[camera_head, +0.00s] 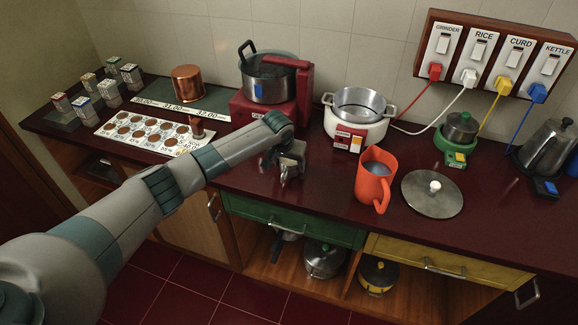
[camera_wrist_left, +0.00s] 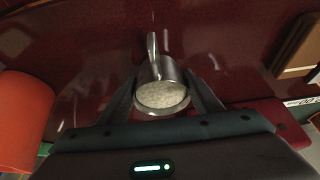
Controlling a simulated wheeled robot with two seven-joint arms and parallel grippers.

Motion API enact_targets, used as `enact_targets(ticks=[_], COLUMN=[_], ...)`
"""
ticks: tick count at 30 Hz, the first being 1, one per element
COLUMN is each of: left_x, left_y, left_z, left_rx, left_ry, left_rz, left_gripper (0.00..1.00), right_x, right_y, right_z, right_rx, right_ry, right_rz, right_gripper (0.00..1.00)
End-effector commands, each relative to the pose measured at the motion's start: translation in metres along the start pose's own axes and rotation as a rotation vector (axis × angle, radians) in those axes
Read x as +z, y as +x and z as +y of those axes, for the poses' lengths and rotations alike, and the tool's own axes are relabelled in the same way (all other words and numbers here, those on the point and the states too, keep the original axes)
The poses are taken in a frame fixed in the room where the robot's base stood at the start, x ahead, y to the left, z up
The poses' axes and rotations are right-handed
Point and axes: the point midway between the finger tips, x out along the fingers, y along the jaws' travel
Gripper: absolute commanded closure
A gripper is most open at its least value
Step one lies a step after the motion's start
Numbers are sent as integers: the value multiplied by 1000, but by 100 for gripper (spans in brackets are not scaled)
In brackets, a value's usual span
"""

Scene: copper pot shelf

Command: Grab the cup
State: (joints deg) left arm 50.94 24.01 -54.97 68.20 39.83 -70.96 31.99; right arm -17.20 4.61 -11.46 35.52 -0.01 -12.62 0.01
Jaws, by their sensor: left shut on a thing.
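A small steel cup (camera_wrist_left: 160,72) with pale, rice-like grains in it sits between the two fingers of my left gripper (camera_wrist_left: 162,84). The fingers are shut on its sides, and its handle points away from the gripper. In the head view, my left gripper (camera_head: 287,165) is over the dark red counter near its front edge. The gripper and arm mostly hide the cup there, and I cannot tell whether it touches the counter. My right gripper is in neither view.
An orange mug (camera_head: 375,181) with liquid and a steel lid (camera_head: 432,195) stand right of the gripper. A white cooker (camera_head: 357,122) and a red stove (camera_head: 240,110) with a pot (camera_head: 268,82) are behind. Spice boxes and a white card (camera_head: 150,134) lie left. A green drawer (camera_head: 290,220) is below.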

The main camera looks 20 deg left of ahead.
Motion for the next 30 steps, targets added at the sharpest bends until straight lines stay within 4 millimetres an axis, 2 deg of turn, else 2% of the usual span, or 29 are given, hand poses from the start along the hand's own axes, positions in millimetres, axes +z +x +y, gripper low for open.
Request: enact_targets(ticks=[8,21,30], left_x=[-14,-70,-92], left_y=[-30,-59,-72], left_z=[0,72,98], left_rx=[2,3,1], left_ry=[-1,0,-1], left_rz=[6,4,1], left_gripper=[65,65,65], right_x=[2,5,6], right_y=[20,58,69], right_z=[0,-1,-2], right_rx=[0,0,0], right_ry=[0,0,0], right_rz=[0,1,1], right_gripper=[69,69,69])
